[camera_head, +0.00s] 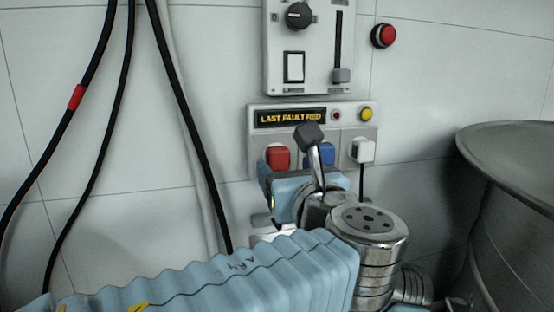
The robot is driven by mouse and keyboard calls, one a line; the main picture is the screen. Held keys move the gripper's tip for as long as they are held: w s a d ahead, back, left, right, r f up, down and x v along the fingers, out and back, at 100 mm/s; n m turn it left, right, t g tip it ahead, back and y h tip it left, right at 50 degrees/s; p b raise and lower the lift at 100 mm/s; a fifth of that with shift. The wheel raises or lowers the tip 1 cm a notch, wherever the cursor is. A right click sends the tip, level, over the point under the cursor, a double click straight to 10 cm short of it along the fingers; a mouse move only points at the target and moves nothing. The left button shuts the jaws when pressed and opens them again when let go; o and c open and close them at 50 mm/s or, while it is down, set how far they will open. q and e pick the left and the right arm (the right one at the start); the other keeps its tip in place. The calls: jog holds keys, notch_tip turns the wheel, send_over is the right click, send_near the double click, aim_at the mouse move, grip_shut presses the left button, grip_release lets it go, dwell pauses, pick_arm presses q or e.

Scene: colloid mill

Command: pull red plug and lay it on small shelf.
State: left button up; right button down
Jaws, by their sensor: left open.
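The red plug (278,157) sits in the left socket of a grey wall panel (254,134). A blue plug (320,153) sits in the middle socket, partly hidden. A white plug (364,149) with a dark cord is in the right socket. My left gripper (288,180) is open, just below and in front of the red plug. Its fingers are mostly hidden, and I cannot tell whether they touch the plug. A pale ledge (268,238), possibly the small shelf, shows partly behind my left arm. My right gripper is not in view.
A lit sign reads "LAST FAULT RED" (290,117). A control box (278,62) with a knob and slider hangs above, beside a red button (384,35). Black cables (180,85) hang at left. A large metal vessel (510,190) stands at right.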

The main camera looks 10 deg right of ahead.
aim_at(280, 161)
pick_arm(q)
jog(key=shift+w+r+p, duration=0.1)
jog(key=shift+w+p, duration=0.5)
jog(key=shift+w, duration=1.45)
jog(key=shift+p, duration=0.55)
grip_shut()
jog(key=shift+s, duration=0.15)
jog(key=shift+s, duration=2.85)
